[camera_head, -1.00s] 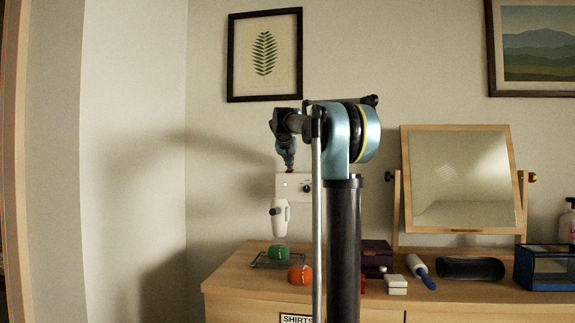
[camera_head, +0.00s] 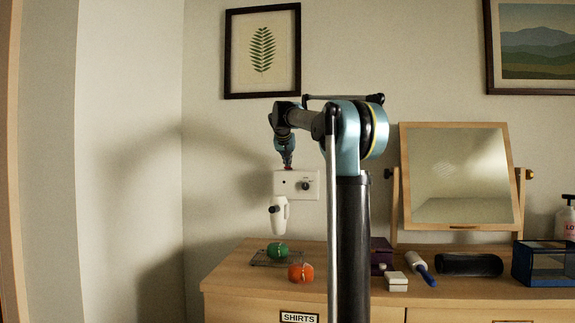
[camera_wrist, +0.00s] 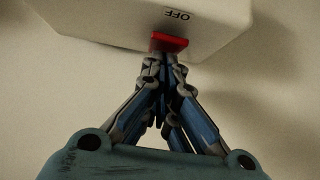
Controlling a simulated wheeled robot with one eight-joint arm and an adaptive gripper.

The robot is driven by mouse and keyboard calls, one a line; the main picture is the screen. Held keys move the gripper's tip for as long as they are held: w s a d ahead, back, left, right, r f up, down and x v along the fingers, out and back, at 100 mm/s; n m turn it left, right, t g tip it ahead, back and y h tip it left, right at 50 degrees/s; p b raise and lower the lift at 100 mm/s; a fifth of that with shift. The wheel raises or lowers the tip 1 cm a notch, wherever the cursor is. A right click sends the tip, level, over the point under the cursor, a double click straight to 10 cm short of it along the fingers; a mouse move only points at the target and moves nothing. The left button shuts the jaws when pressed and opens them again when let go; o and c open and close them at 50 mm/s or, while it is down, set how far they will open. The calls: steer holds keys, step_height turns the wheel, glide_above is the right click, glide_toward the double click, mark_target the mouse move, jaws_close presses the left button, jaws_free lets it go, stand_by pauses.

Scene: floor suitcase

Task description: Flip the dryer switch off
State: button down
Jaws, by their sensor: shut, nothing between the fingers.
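The dryer's white wall box (camera_head: 313,190) is mounted on the wall above the dresser, with a dark knob and a small dark indicator spot on its front. The white hand dryer (camera_head: 279,215) hangs below it, nozzle down. In the wrist view the box (camera_wrist: 120,18) shows the word OFF next to a red switch (camera_wrist: 168,42). My gripper (camera_wrist: 164,58) is shut and empty, with its fingertips at the red switch, seemingly touching it. In the head view my gripper (camera_head: 287,163) is just above the box's top edge, and the switch is mostly hidden.
A wooden dresser (camera_head: 240,285) stands below, with a green ball-like item (camera_head: 277,250) on a small rack, an orange one (camera_head: 301,273), a tilting mirror (camera_head: 460,175), a lint roller (camera_head: 424,272) and a glass box (camera_head: 545,264). A framed fern (camera_head: 263,52) hangs above.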

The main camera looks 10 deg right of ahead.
steer(key=shift+s, duration=0.35)
steer(key=shift+r, duration=0.5)
steer(key=r, duration=0.2)
steer(key=shift+s+a+r, duration=0.1)
steer(key=shift+s+r, duration=0.1)
steer(key=shift+r, duration=0.1)
steer(key=v, duration=1)
steer(key=shift+s, duration=0.3)
steer(key=shift+a+f, duration=0.1)
steer(key=shift+f, duration=0.05)
steer(key=shift+w+r+t, duration=0.2)
steer(key=shift+w+t, duration=0.15)
steer(key=shift+t, duration=0.15)
